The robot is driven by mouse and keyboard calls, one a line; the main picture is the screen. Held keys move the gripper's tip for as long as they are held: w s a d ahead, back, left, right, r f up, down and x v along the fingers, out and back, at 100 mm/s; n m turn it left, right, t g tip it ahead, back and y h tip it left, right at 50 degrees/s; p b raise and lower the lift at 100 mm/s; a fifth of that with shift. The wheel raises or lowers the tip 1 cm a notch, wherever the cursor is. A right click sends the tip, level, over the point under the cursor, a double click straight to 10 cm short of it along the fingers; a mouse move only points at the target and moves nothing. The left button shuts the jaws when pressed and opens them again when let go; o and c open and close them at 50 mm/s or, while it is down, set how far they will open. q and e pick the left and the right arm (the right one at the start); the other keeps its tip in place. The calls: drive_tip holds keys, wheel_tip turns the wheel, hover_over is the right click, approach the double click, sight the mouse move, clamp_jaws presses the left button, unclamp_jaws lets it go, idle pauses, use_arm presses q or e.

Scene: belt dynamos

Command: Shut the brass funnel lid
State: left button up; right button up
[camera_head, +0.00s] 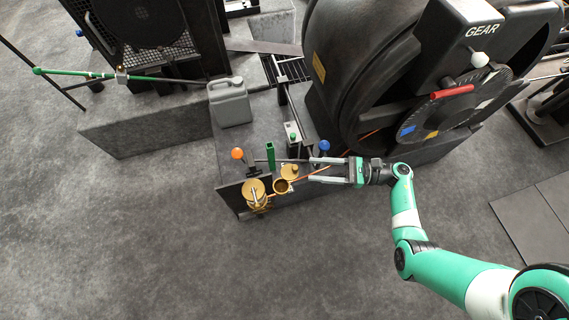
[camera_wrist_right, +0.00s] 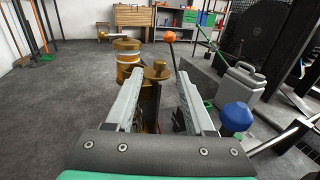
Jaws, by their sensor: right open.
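The brass funnel (camera_head: 281,187) shows its dark round mouth uncovered near the front edge of the grey block in the head view. Its brass lid (camera_head: 290,171), a small disc with a knob, sits beside the mouth, on the side toward my right gripper (camera_head: 310,170). In the right wrist view the lid (camera_wrist_right: 157,71) appears between the open fingers (camera_wrist_right: 161,76), with brass parts below it partly hidden by the left finger. I cannot tell whether a finger touches it. My right gripper is open and empty. My left gripper is not in view.
A larger brass pot (camera_head: 255,192) stands left of the funnel. An orange-knobbed lever (camera_head: 238,154), green upright piece (camera_head: 271,156) and blue knob (camera_head: 324,146) rise close by. A grey jerrycan (camera_head: 230,104) stands behind; the big black dynamo (camera_head: 350,60) stands behind right.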

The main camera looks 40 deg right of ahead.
sight(284, 170)
drive_tip(key=b+x, duration=0.1)
drive_tip(key=x, duration=0.9)
drive_tip(key=shift+b, duration=0.3)
clamp_jaws()
